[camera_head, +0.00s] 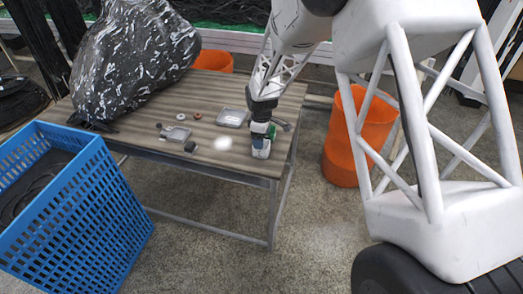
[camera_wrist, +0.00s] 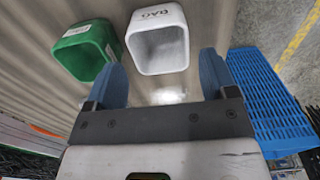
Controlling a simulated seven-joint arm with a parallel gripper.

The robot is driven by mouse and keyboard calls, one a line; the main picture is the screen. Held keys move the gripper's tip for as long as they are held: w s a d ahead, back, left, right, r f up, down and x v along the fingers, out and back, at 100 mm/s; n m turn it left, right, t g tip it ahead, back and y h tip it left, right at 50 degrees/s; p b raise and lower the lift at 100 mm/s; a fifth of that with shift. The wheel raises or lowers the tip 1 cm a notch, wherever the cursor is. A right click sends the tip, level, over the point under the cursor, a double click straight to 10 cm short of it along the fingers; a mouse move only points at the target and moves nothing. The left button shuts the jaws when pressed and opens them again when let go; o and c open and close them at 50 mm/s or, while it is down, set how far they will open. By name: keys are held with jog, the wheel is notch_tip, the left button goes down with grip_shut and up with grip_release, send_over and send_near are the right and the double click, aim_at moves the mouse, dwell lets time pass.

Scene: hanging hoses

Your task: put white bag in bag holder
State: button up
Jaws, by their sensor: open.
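A white square-mouthed container (camera_wrist: 155,20) with dark lettering, apparently "BAG" upside down, shows in the wrist view. Its mouth faces the camera. A similar green container (camera_wrist: 97,29) with a small white label is just left of it. I cannot tell which is the bag and which the holder. My gripper (camera_wrist: 161,62) is open with its two blue fingers apart and nothing held. The white container shows between and beyond the fingertips, the left finger near the green one. In the head view my gripper (camera_head: 262,146) is low at the table's right end, where green and white parts blend together.
The wooden table (camera_head: 205,95) carries small grey trays (camera_head: 233,118) and small parts. A large dark speckled bag (camera_head: 135,60) fills its left back. A blue basket (camera_head: 85,215) stands front left, an orange bin (camera_head: 345,150) to the right.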

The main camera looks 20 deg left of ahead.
jog(key=shift+f, duration=2.6)
jog(key=shift+c, duration=0.3)
jog(key=c, duration=0.7)
jog(key=shift+r, duration=0.15)
